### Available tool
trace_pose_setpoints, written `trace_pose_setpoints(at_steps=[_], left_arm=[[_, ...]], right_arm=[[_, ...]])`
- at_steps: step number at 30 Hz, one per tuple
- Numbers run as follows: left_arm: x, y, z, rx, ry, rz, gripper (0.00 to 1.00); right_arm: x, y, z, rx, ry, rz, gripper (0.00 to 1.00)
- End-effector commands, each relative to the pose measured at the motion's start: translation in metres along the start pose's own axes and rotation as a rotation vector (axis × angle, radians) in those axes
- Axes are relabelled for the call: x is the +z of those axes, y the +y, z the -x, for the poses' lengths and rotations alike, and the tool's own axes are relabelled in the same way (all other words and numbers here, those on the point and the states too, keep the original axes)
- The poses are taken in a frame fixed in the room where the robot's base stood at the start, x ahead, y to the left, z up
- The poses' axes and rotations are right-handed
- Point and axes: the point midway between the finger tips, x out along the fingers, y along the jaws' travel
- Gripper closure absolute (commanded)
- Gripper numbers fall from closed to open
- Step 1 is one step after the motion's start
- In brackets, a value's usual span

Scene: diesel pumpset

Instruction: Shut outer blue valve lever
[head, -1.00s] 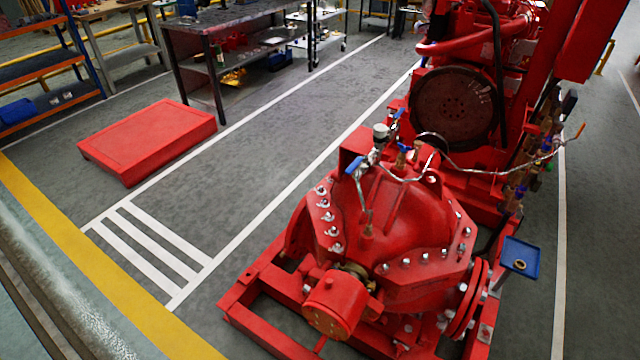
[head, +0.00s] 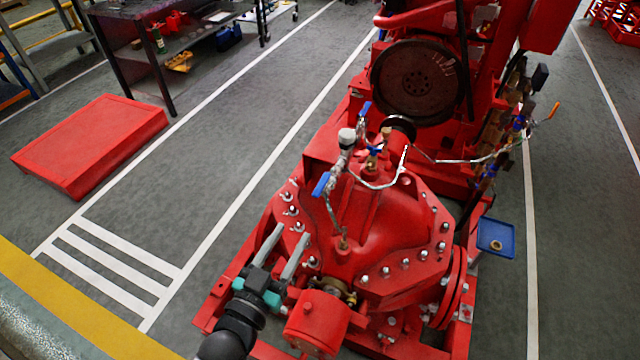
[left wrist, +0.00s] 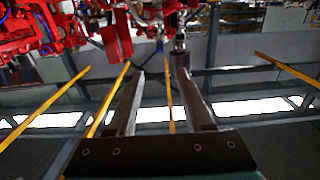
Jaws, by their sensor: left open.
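The red pump (head: 385,225) carries silver pipe fittings on top with several blue levers. The outer blue valve lever (head: 321,186) is the one nearest me, slanting on the front left fitting. A second blue lever (head: 365,109) stands upright further back, and a small blue handle (head: 374,151) sits on a brass valve. My left gripper (head: 287,238) is open and empty, below and left of the outer lever and apart from it, its fingers pointing up toward the pump. Its fingers also show in the left wrist view (left wrist: 160,78). My right gripper is not in view.
The red engine with its dark round disc (head: 418,80) stands behind the pump. A blue tray (head: 496,238) is at the right. A low red platform (head: 90,145) and a dark workbench (head: 135,50) stand left. Floor between platform and pump is clear.

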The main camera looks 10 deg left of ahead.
Motion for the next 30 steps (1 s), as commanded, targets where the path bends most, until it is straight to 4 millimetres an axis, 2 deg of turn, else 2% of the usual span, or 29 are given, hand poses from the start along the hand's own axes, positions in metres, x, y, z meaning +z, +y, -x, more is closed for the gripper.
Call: trace_pose_setpoints(at_steps=[4,21,30], left_arm=[[-0.001,0.0,-0.018,-0.001,0.004,0.001,0.49],[0.001,0.0,-0.114,0.0,0.0,0.0,0.49],[0.002,0.0,-0.144,0.0,-0.003,0.0,0.49]], right_arm=[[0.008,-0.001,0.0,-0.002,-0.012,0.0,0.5],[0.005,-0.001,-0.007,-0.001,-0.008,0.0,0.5],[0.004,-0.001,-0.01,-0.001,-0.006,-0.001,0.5]])
